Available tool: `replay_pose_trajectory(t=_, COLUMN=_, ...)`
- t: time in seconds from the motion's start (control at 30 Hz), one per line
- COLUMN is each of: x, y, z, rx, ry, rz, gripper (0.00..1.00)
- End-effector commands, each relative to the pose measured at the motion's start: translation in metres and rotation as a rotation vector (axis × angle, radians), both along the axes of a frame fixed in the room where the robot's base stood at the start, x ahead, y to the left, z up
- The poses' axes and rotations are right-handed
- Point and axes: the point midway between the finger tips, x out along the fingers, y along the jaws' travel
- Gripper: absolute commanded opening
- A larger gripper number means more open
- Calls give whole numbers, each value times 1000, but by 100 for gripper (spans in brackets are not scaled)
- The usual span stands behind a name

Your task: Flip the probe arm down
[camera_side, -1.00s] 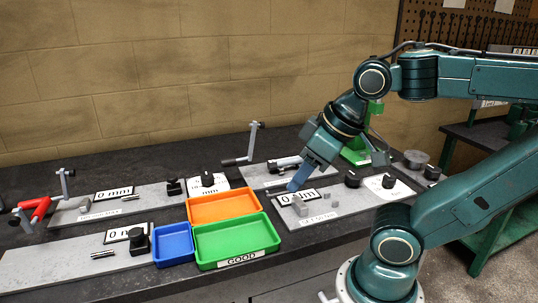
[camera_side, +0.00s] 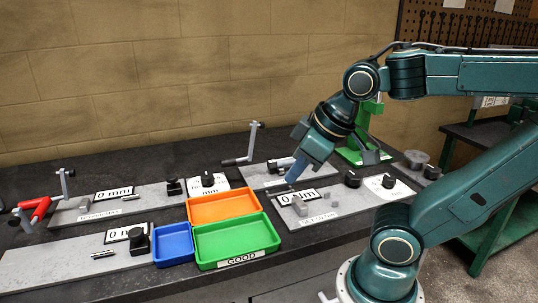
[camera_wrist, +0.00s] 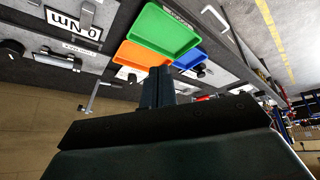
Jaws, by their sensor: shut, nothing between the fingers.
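No part is labelled as the probe arm, and I cannot tell for certain which one it is. A similar grey lever shows in the wrist view (camera_wrist: 97,94). A second grey upright lever (camera_side: 66,182) stands at the far left beside a red handle (camera_side: 36,209). My gripper (camera_side: 293,180) is shut and empty, its fingertips just above the plate by the "0 Nm" display (camera_side: 298,196). Its fingers show in the wrist view (camera_wrist: 158,86).
Orange (camera_side: 224,204), green (camera_side: 237,241) and blue (camera_side: 174,244) trays stand at the bench's front middle. Black knobs (camera_side: 352,179) and small grey blocks (camera_side: 299,207) are on the right plate. A green stand (camera_side: 362,151) is behind my gripper.

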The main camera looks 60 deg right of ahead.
Motion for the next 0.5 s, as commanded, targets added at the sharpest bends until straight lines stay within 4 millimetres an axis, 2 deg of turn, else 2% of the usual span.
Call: replay_pose_trajectory(t=0.5, x=73, y=-38, z=-25, rx=-351, ry=-10, rz=304, gripper=0)
